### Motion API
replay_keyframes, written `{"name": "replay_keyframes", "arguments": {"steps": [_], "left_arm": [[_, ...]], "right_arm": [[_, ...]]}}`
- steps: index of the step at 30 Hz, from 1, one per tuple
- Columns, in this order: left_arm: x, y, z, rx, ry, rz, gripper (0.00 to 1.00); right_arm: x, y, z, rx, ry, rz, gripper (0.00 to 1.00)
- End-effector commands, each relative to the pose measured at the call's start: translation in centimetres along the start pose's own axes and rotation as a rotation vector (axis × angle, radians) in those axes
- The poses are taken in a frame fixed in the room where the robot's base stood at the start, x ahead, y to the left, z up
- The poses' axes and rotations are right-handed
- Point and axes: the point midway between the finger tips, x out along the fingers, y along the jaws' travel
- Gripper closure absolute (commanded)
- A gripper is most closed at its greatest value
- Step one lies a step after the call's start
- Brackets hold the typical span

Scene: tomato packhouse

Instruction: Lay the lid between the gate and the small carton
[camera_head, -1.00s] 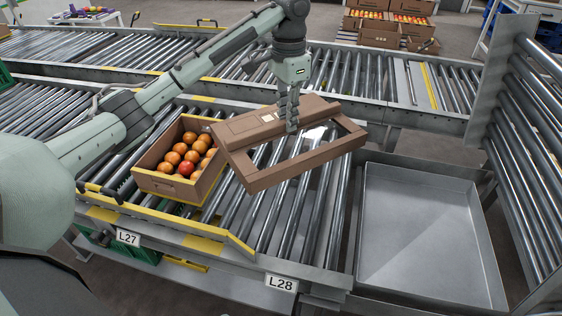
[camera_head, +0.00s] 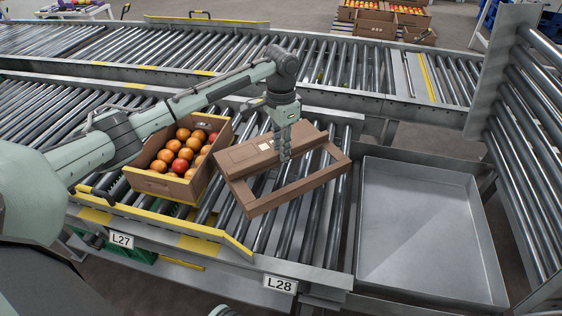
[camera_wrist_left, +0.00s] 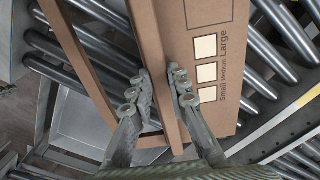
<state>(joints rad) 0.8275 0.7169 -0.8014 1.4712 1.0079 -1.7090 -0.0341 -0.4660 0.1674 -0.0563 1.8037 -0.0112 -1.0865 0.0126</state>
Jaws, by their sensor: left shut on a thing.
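The lid (camera_head: 248,157) is a flat brown cardboard piece with a large open window and a printed size panel. My left gripper (camera_head: 285,156) is shut on its middle strip and holds it tilted over the rollers. I cannot tell whether its near edge touches them. The left wrist view shows the fingers (camera_wrist_left: 160,95) on either side of the lid's cardboard edge (camera_wrist_left: 172,120). An open brown carton (camera_head: 160,187) of red and orange tomatoes stands left of the lid, close to it. A raised roller section (camera_head: 535,120), perhaps the gate, stands at the right.
A shallow empty metal tray (camera_head: 425,290) lies right of the rollers. A yellow guide rail (camera_head: 238,246) runs along the near edge by labels L27 and L28. Rollers right of the lid are bare. Another conveyor (camera_head: 340,62) runs behind.

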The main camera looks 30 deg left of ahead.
Motion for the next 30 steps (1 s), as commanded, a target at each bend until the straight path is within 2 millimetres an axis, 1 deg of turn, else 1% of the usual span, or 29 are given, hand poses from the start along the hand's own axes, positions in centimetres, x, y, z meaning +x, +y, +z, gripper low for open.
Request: {"name": "replay_keyframes", "arguments": {"steps": [3, 6, 9, 21, 22, 24, 27, 30], "left_arm": [[2.1, 0.1, 0.1, -0.001, -0.005, 0.003, 1.0], [3.7, 0.1, 0.1, -0.001, -0.004, 0.003, 1.0], [4.6, 0.0, 0.1, -0.001, -0.002, 0.001, 1.0], [5.0, 0.1, 0.1, -0.001, -0.003, 0.001, 1.0], [5.1, 0.0, 0.1, -0.001, -0.003, 0.001, 0.82], [5.1, 0.0, 0.1, -0.001, -0.002, 0.001, 0.74], [5.1, 0.0, 0.1, -0.001, -0.002, 0.001, 0.63], [5.1, 0.0, 0.1, -0.001, -0.002, 0.001, 0.63]], "right_arm": [[-0.1, 0.0, -0.1, 0.0, 0.002, 0.001, 1.0], [-0.2, 0.0, -0.3, -0.001, 0.003, 0.001, 1.0], [-0.4, 0.0, -0.3, -0.001, 0.001, 0.002, 1.0], [-0.8, 0.1, -0.2, -0.001, 0.003, 0.002, 1.0], [-0.6, 0.0, -0.1, -0.001, 0.002, 0.002, 1.0], [-0.3, 0.0, 0.2, -0.001, -0.003, 0.002, 1.0], [-0.1, 0.0, 0.4, -0.001, -0.007, 0.002, 1.0], [-0.1, 0.1, 0.4, -0.001, -0.007, 0.002, 1.0]]}}
